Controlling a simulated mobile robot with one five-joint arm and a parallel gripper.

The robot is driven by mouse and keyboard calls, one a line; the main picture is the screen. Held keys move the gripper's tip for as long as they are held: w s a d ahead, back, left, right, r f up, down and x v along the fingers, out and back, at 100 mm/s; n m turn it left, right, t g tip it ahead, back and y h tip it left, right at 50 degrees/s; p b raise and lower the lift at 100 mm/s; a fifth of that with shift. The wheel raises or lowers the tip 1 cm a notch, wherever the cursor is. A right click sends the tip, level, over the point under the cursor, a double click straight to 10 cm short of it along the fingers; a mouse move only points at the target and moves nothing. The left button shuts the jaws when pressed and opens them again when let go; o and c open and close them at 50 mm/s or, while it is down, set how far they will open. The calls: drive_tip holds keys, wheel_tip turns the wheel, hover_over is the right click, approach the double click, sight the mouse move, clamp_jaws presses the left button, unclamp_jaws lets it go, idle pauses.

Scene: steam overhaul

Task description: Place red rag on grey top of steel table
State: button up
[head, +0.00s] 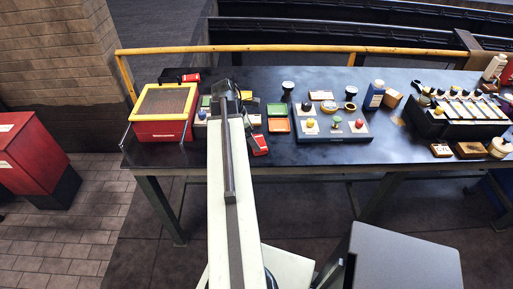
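A long table (190,162) with a dark, shiny top and metal legs stands across the view. I cannot make out a red rag for certain. A small red thing with a white band (260,145) lies at the table's front edge, just right of my arm. My gripper (230,92) is over the table at the far end of my pale arm, seen from behind. The arm hides its fingers, so I cannot tell whether it is open or holds anything. A grey flat surface (405,260) shows at the bottom right; I cannot tell what it belongs to.
A red box with a yellow-framed top (163,128) stands on the table's left end. A panel with coloured knobs (345,133), a blue bottle (374,95) and a black rack (450,125) stand to the right. A yellow rail (300,48) runs behind. A red cabinet (30,160) stands left.

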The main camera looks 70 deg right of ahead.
sight(258, 141)
drive_tip(key=b+x, duration=0.4)
drive_tip(key=x, duration=0.1)
drive_tip(key=shift+s+d+f+b, duration=0.1)
drive_tip(key=shift+s+d+b, duration=0.1)
drive_tip(key=shift+b, duration=0.2)
drive_tip(key=shift+r, duration=0.2)
drive_tip(key=c, duration=1.3)
wheel_tip(258, 141, up, 10)
drive_tip(key=p, duration=1)
drive_tip(key=shift+c, duration=0.2)
